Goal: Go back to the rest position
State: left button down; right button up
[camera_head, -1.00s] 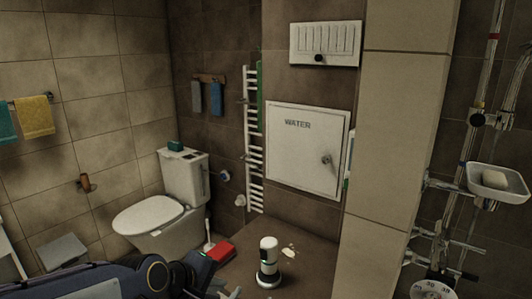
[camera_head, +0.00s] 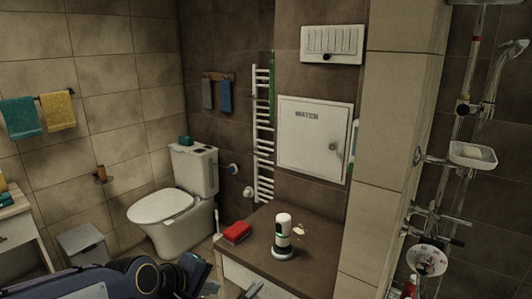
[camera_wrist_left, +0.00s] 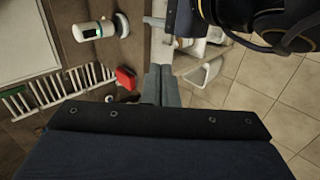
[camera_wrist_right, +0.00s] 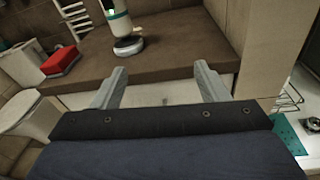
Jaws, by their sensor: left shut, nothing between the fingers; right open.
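My left gripper (camera_wrist_left: 161,84) shows in the left wrist view with its two grey fingers together and nothing between them. In the head view my left arm comes in along the bottom left, below the toilet and the brown counter. My right gripper (camera_wrist_right: 162,88) shows in the right wrist view with its fingers wide apart and empty, near the counter's front edge. A white and dark cylindrical dispenser (camera_head: 283,238) stands upright on the counter (camera_head: 262,258), apart from both grippers. It also shows in the left wrist view (camera_wrist_left: 92,31).
A red box (camera_head: 237,232) lies at the counter's left end. A white toilet (camera_head: 163,208) stands left of it. A tiled pillar (camera_head: 385,150) rises right of the counter, with shower fittings and a soap dish (camera_head: 473,155) beyond. The counter's right part is mostly clear.

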jog(key=s+d+r+m+g+y, duration=0.1)
jog(key=s+d+m+g, duration=0.5)
jog(key=d+m, duration=0.3)
jog(key=s+d+r+m+g+y, duration=0.1)
jog(key=s+d+m+g+y, duration=0.1)
jog(key=s+d+m+g, duration=0.65)
pick_arm(q)
jog(key=s+a+f+m, duration=0.1)
jog(key=s+a+m, duration=0.2)
jog(key=s, duration=0.4)
jog(key=s+a+f+m+g+y, duration=0.1)
jog(key=s+a+m, duration=0.2)
jog(key=s, duration=0.5)
jog(key=s+a+f+m, duration=0.1)
jog(key=s+a+m, duration=0.2)
jog(key=s, duration=0.4)
jog(key=shift+s+f+g, duration=0.2)
jog(key=shift+f+g, duration=0.05)
jog(key=shift+g, duration=0.15)
pick_arm(e)
jog(key=s+d+r+m+t+y, duration=0.1)
jog(key=s+r+m+t+y, duration=0.2)
jog(key=s+m, duration=0.3)
jog(key=s+d+r+m+t+y, duration=0.1)
jog(key=s+r+m+t+y, duration=0.2)
jog(key=s+m+y, duration=0.3)
jog(key=shift+s+m, duration=0.35)
jog(key=shift+s, duration=0.85)
